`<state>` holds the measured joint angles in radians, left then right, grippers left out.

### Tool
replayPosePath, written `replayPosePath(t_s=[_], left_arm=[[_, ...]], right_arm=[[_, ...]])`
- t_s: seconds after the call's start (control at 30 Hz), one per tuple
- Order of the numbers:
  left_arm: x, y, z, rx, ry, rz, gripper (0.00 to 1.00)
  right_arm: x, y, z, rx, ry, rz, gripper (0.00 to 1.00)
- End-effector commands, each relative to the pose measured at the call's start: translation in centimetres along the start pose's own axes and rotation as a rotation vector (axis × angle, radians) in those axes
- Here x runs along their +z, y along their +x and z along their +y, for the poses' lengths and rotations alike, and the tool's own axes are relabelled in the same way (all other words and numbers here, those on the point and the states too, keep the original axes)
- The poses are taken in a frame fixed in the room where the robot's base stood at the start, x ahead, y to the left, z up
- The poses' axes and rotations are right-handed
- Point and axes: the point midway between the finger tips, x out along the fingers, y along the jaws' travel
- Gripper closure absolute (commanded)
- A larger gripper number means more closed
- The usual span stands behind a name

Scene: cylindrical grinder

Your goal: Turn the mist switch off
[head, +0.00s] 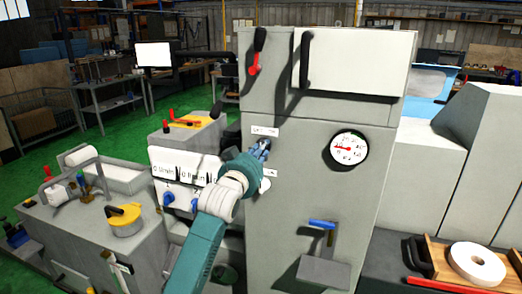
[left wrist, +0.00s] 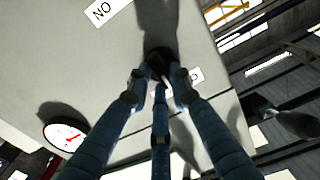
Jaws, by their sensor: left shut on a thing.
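My left gripper (head: 260,150) is at the front of the tall grey cabinet (head: 315,105), between two small white labels. The left wrist view shows its blue fingers (left wrist: 158,85) closed around a small dark switch knob (left wrist: 157,58) on the panel. The fingers hide much of the knob, and in the head view they hide it fully. One white label (left wrist: 110,11) reads NO upside down or turned; the other label (left wrist: 190,76) is partly covered by a finger. I cannot read the switch's position. My right gripper is not in view.
A round gauge (head: 348,148) with a red needle sits right of my gripper. A red-handled lever (head: 255,62) is above, and a blue-handled crank (head: 323,224) is below. A white control box (head: 183,165) stands close on the left.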

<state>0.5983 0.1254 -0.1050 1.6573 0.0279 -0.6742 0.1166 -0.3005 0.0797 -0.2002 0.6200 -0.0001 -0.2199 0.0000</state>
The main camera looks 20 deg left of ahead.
Motion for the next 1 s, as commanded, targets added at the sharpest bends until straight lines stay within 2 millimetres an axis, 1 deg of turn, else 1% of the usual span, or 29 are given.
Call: replayPosePath(t_s=[0.2,0.6,0.63,0.7,1.0], left_arm=[[-0.01,0.01,-0.02,0.000,-0.037,0.000,1.00],[-0.02,0.01,-0.01,0.000,-0.043,0.000,1.00],[-0.03,0.01,-0.01,0.000,-0.042,0.000,0.74],[-0.03,0.01,-0.02,0.000,-0.042,0.000,0.60],[-0.03,-0.06,-0.03,0.000,-0.040,0.000,0.60]], right_arm=[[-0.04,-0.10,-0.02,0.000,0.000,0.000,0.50],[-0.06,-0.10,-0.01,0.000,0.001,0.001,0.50],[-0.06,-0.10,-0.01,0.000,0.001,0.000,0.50],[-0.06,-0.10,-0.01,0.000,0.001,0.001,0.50],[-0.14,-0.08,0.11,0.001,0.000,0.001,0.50]])
